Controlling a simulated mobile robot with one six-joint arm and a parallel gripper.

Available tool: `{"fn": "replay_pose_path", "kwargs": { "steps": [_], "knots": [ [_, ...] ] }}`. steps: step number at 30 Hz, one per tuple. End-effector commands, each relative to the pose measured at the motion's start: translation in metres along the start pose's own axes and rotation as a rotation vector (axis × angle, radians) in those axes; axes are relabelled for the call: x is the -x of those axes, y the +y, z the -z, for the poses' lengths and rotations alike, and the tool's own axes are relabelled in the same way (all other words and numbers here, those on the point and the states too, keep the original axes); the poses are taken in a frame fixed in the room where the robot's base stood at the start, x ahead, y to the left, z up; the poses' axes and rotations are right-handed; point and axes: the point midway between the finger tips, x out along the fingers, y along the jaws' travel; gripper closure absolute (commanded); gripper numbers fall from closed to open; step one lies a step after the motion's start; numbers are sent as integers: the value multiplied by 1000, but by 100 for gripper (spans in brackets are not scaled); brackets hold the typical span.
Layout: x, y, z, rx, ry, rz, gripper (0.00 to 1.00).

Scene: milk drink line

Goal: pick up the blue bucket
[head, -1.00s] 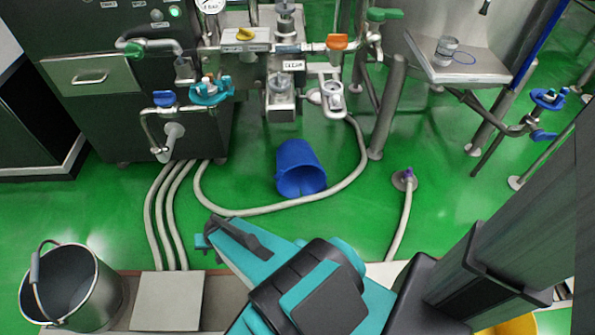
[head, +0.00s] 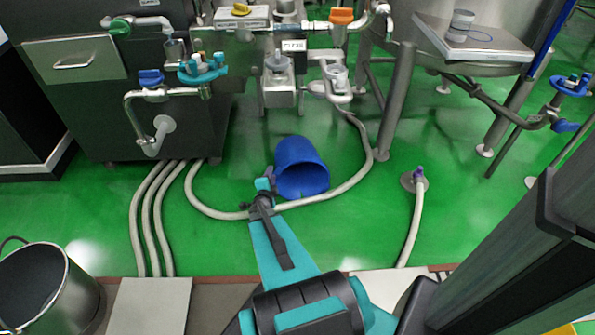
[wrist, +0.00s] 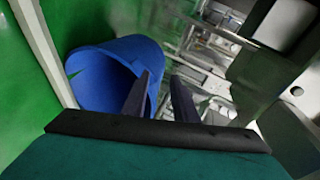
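The blue bucket (head: 301,168) lies tipped over on the green floor in the head view, its open mouth toward me. My gripper (head: 264,186) is just left of and in front of its rim. In the wrist view, the bucket (wrist: 115,70) fills the left middle, with its opening facing the camera. There my gripper (wrist: 163,85) shows two dark fingers standing apart. The left finger overlaps the bucket's right rim in the picture, and the right finger is outside it. I cannot tell whether either finger touches the rim.
A grey hose (head: 347,184) loops on the floor around the bucket. Several hoses (head: 150,215) run down at left. A steel bucket (head: 45,290) stands at lower left. A floor fitting with a hose (head: 415,182) is at right. Machine valves and pipes (head: 200,68) overhang behind.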

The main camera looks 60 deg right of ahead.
Motion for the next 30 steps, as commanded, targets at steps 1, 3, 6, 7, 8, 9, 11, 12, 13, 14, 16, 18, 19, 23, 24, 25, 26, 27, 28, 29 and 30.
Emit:
{"fn": "replay_pose_path", "kwargs": {
  "steps": [1, 3, 6, 7, 8, 9, 11, 12, 13, 14, 16, 18, 19, 23, 24, 25, 26, 27, 28, 29, 30],
  "knots": [
    [-10, 10, 18, -39, 56, 18, 74],
    [-16, 11, 41, -85, 123, 44, 74],
    [-20, 12, 65, -131, 192, 69, 74],
    [-21, 12, 69, -140, 205, 74, 74],
    [-21, 12, 73, -148, 217, 79, 74],
    [-21, 12, 77, -156, 228, 83, 74],
    [-22, 12, 81, -162, 236, 86, 74],
    [-21, 11, 82, -164, 239, 87, 74],
    [-21, 11, 82, -164, 239, 87, 74],
    [-21, 11, 82, -164, 239, 87, 74],
    [-21, 10, 81, -163, 238, 87, 74],
    [-21, 10, 81, -162, 237, 86, 74],
    [-21, 11, 81, -162, 237, 86, 74],
    [-24, 11, 82, -161, 237, 86, 74],
    [-26, 11, 82, -161, 237, 86, 74],
    [-28, 11, 82, -161, 237, 86, 74],
    [-31, 11, 83, -161, 238, 87, 74],
    [-35, 11, 84, -161, 238, 87, 74],
    [-38, 11, 84, -161, 238, 87, 74],
    [-42, 11, 85, -161, 237, 87, 74],
    [-47, 11, 86, -161, 237, 87, 74]
  ]
}}
